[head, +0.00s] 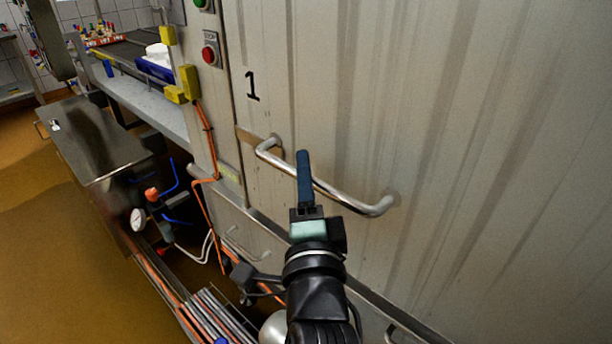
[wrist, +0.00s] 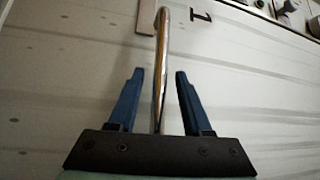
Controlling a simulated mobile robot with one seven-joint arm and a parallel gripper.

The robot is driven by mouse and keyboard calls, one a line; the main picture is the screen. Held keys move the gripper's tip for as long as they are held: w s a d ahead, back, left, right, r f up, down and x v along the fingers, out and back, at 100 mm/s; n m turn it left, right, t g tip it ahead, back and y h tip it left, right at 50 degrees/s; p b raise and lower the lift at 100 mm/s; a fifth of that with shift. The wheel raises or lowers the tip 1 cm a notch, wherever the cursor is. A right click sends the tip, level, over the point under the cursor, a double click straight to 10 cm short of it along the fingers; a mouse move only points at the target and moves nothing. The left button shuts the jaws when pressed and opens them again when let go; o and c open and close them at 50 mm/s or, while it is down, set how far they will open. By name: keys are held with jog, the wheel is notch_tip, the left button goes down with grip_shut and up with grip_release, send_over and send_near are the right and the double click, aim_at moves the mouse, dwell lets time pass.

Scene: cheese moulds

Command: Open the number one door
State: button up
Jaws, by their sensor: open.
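The number one door (head: 330,100) is a pale ribbed metal panel with a black "1" (head: 252,86) near its left edge. Its chrome bar handle (head: 336,194) runs from upper left to lower right below the number. My gripper (head: 304,155) is at the middle of the handle, and its blue finger overlaps the bar in the head view. In the wrist view the handle (wrist: 161,70) passes between the two open blue fingers (wrist: 156,90), with a gap on each side. The "1" also shows in the wrist view (wrist: 201,16).
A red button (head: 209,54) and a green button sit on the frame left of the door. A steel box (head: 92,140), orange cable and pipes with a gauge (head: 138,219) are at lower left. The brown floor (head: 60,250) is clear at far left.

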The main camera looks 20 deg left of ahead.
grip_shut()
dwell(1.4)
